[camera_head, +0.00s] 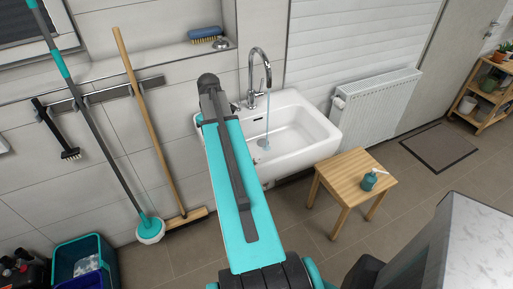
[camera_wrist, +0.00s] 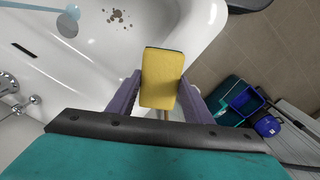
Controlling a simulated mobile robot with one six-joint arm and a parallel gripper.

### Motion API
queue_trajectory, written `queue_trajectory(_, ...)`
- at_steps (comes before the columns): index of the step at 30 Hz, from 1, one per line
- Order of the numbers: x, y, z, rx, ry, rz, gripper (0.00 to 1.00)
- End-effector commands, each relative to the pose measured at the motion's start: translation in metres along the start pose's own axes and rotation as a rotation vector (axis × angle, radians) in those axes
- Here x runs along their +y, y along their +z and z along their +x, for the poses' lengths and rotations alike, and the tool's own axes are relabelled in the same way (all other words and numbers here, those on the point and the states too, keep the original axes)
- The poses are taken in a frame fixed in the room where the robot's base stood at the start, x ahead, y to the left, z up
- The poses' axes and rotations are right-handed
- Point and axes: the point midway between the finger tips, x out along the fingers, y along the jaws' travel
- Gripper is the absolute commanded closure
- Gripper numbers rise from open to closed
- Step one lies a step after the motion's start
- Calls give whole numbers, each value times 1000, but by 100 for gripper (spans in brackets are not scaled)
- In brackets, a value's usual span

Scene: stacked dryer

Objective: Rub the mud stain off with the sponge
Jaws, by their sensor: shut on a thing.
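A yellow sponge (camera_wrist: 163,66) with a dark edge is held between the two purple fingers of my gripper (camera_wrist: 160,84) in the wrist view. The mud stain (camera_wrist: 117,15) is a cluster of brown spots on the white basin, at the top of the wrist view, apart from the sponge. The sink (camera_head: 318,133) hangs on the wall in the head view. There my arm covers the sink's left part, and the gripper, sponge and stain are hidden.
Water runs from the tap (camera_head: 261,68) into the basin near the drain (camera_wrist: 67,25). A broom (camera_head: 150,130) and mop (camera_head: 100,140) lean on the left wall.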

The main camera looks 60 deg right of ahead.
Motion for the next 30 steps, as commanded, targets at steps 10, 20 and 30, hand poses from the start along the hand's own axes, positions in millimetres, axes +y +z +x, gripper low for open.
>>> queue_trajectory(10, 59, 58, 9, -1, -1, 100, 75)
queue_trajectory(20, 100, 109, 59, -1, -2, 181, 75)
queue_trajectory(30, 106, 117, 69, 0, 0, 193, 75)
